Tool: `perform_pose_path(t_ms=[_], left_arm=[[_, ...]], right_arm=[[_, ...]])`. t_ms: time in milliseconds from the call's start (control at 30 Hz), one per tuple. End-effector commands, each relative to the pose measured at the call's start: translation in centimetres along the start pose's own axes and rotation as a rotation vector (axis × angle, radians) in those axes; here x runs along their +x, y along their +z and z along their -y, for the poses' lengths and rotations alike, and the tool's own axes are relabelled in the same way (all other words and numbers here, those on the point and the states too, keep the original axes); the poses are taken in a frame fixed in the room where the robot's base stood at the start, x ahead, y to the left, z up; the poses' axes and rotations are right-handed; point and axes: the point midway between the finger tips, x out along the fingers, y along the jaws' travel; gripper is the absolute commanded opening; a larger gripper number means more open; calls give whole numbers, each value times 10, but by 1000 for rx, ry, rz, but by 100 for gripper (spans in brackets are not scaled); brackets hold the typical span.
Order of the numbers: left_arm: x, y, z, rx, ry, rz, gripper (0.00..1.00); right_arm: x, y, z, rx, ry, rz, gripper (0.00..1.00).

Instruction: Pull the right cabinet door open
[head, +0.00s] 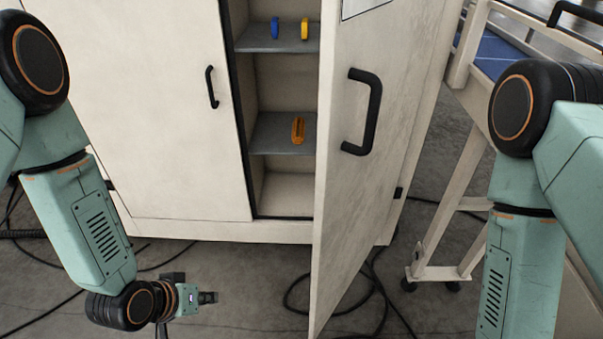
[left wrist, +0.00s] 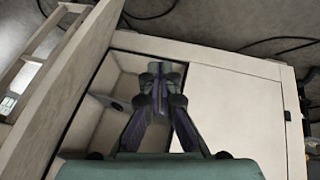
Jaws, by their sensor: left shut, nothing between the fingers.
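The right cabinet door (head: 375,190) is cream-coloured and stands partly open, swung out toward me. Its black handle (head: 370,115) is on the outer face, and nothing holds it. The left door (head: 140,110) is shut, with a small black handle (head: 212,87). My left gripper (head: 213,297) is shut and empty, low in front of the left door and apart from both doors. In the left wrist view its fingers (left wrist: 160,80) meet in front of the cabinet opening, with the right door (left wrist: 65,85) at the left. My right arm shows, but its gripper is outside the picture.
Inside the cabinet, a blue item (head: 275,27) and a yellow item (head: 304,28) stand on the upper shelf. An orange item (head: 298,130) is on the lower shelf (head: 268,136). A wheeled frame (head: 455,200) stands at the right. Black cables (head: 372,290) lie on the floor.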

Motion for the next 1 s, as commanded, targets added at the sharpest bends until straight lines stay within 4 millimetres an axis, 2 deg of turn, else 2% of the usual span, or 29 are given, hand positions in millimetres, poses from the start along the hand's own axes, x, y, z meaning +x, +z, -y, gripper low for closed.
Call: perform_pose_path(t_ms=[33, 200, 300, 433, 500, 600, 800, 1000], left_arm=[[1, -30, -6, -11, 52, -72, 0], [-9, -122, -35, -61, 288, -277, 0], [-25, -165, -53, -91, 451, -352, 0], [-53, -204, -74, -127, 672, -380, 0], [-70, -216, -85, -146, 792, -358, 0], [-92, -222, -97, -176, 952, -273, 0], [-123, -205, -114, -269, 1159, 20, 0], [-136, -194, -121, -408, 1214, 199, 0]], right_arm=[[-2, 0, 0, 0, 0, 0, 42], [-7, 0, 0, 0, 0, 0, 42], [-9, 0, 0, 0, 0, 0, 42], [-11, 0, 0, 0, 0, 0, 42], [-12, 0, 0, 0, 0, 0, 42], [-13, 0, 0, 0, 0, 0, 42], [-12, 0, 0, 0, 0, 0, 42], [-12, 0, 0, 0, 0, 0, 42]])
